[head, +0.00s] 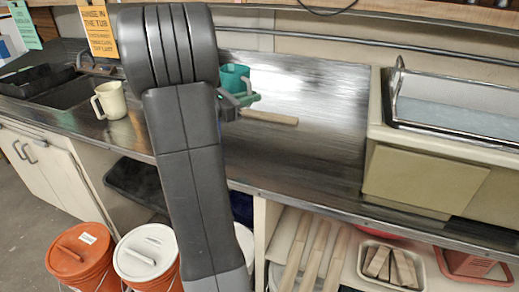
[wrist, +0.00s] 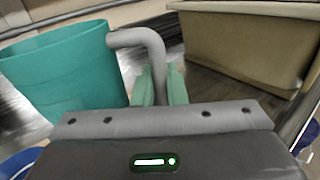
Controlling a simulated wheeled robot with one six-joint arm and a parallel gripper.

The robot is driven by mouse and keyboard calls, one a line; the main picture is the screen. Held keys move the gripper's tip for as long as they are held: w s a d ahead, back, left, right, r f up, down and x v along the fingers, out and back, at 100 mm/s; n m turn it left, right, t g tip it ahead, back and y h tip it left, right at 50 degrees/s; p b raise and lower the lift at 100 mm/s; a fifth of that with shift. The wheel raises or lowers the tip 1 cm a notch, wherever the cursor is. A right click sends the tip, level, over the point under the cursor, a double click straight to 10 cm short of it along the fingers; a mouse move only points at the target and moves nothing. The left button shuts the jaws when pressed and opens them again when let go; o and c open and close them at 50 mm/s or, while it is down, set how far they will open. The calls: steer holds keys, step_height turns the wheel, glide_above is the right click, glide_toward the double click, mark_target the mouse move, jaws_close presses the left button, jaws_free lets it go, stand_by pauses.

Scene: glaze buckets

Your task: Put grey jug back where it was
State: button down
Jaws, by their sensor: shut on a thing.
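My gripper (wrist: 160,85) is shut on the grey handle (wrist: 140,38) of a teal jug (wrist: 55,70), with one green finger pad on each side of the handle. In the head view the teal jug (head: 235,77) shows beside my gripper (head: 243,99), over the metal counter, partly hidden by my arm. I cannot tell whether its base touches the counter. A cream jug (head: 112,99) with a handle stands upright on the counter to the left, by the sink. I see no jug with a grey body.
A wooden stick (head: 268,117) lies on the counter near my gripper. A beige trough (head: 440,185) with a metal-framed tray stands at the right. Orange (head: 75,250) and white (head: 140,252) lidded buckets stand below. The counter between stick and trough is clear.

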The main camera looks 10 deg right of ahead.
steer(key=s+d+f+g+b, duration=0.1)
steer(key=s+d+f+b, duration=0.1)
steer(key=d+f, duration=0.1)
steer(key=s+d+f+m+g+b, duration=0.1)
steer(key=d+f+b, duration=0.1)
steer(key=f, duration=0.3)
steer(key=s+d+f+g+b, duration=0.1)
steer(key=s+d+f, duration=0.1)
steer(key=d+f, duration=0.2)
steer(key=shift+s+f+m+h+b, duration=0.35)
steer(key=shift+f+m+h+b, duration=0.05)
steer(key=shift+f, duration=2.1)
steer(key=shift+f+b, duration=0.2)
steer(key=shift+b, duration=0.2)
steer(key=c, duration=1.5)
jaws_free()
steer(key=shift+r, duration=0.1)
